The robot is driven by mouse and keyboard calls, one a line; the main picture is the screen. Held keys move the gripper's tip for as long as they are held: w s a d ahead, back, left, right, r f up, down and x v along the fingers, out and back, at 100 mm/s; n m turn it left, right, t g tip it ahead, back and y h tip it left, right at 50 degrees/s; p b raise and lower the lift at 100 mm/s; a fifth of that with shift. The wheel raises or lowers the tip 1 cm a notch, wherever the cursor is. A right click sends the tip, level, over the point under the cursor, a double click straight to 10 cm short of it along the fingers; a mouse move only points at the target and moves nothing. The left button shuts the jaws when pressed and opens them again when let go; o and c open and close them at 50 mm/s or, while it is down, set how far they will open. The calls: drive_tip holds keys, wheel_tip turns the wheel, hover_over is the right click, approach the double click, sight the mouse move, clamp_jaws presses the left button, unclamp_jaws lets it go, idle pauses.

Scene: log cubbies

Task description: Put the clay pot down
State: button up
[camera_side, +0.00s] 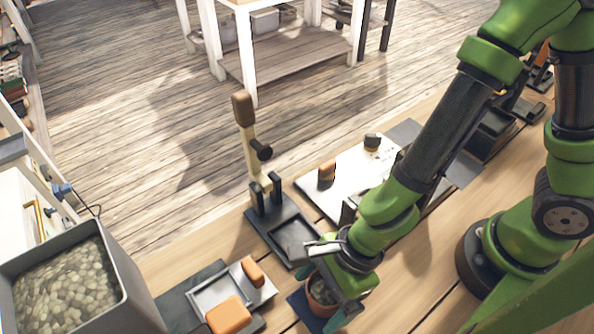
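The clay pot (318,297) is a small terracotta pot with a grey-green, speckled top. It shows at the bottom centre of the side view, partly hidden behind my gripper (332,300). A dark blue pad or mat (299,303) shows under and to the left of the pot. The pot looks upright, but I cannot tell whether it touches the pad. My gripper is low over the table, right at the pot.
A dark stand with an upright lever (250,150) rises just behind and left of my gripper. A grey bin of pebbles (128,290) stands at the lower left. A tray with orange blocks (229,315) lies left of the pot. A white board (343,178) lies behind.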

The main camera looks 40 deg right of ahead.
drive_tip(key=shift+r, duration=0.1)
idle(0.3)
drive_tip(key=shift+d+r, duration=0.3)
drive_tip(key=shift+r, duration=0.35)
drive_tip(key=v, duration=1)
drive_tip(key=shift+r, duration=0.3)
drive_tip(key=shift+s, duration=0.1)
